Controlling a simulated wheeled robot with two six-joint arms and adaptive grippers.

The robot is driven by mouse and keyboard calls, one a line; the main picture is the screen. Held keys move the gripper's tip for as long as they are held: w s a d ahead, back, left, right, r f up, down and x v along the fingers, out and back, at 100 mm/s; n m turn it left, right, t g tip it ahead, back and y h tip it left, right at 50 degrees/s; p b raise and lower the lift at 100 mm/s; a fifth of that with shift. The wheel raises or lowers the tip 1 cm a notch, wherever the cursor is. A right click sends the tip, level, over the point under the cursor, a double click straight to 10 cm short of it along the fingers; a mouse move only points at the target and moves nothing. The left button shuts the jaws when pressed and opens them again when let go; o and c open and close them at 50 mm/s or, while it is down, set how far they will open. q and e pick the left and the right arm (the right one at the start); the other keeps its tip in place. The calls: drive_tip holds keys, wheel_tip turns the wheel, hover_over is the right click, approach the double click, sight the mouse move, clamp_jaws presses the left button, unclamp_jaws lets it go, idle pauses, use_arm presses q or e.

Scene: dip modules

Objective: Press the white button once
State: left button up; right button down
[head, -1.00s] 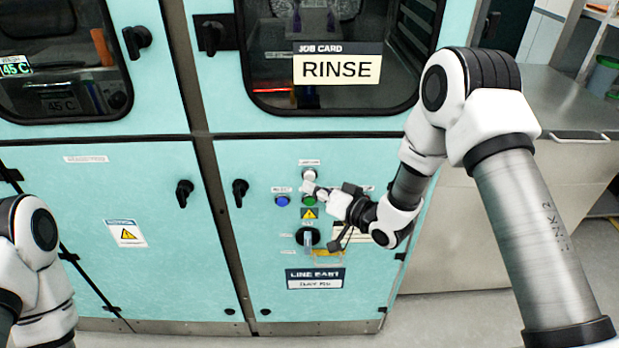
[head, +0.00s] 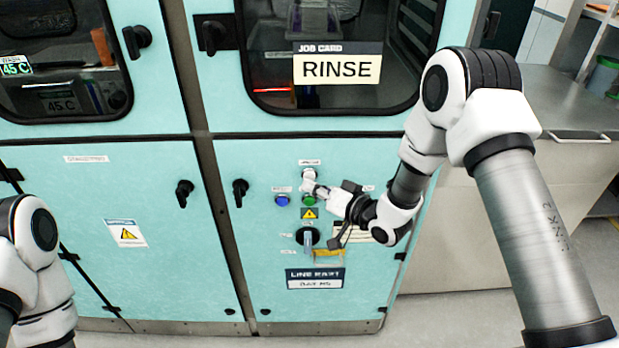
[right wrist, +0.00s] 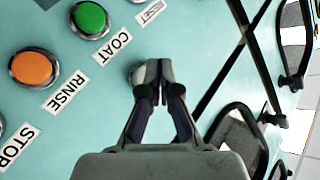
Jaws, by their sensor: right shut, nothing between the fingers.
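The white button (head: 309,173) sits at the top of a small button group on the teal cabinet's lower right door. My left gripper is out of view; only part of my left arm shows.
A green button (head: 309,199) lies just below the tips, with a blue button (head: 282,200) to its left. The right wrist view shows an orange button (right wrist: 34,67) beside the green. A rotary switch (head: 307,237) is lower. A RINSE card (head: 337,69) hangs on the window above.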

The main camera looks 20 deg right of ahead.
drive_tip(key=shift+w+d, duration=0.2)
drive_tip(key=shift+w, duration=0.35)
idle(0.9)
drive_tip(key=shift+s+a, duration=0.25)
drive_tip(key=shift+s, duration=0.55)
drive_tip(key=shift+s, duration=0.1)
drive_tip(key=s, duration=0.2)
drive_tip(key=s+a, duration=0.1)
drive_tip(key=s, duration=0.1)
drive_tip(key=shift+s+a, duration=0.2)
drive_tip(key=shift+s, duration=0.1)
idle(0.4)
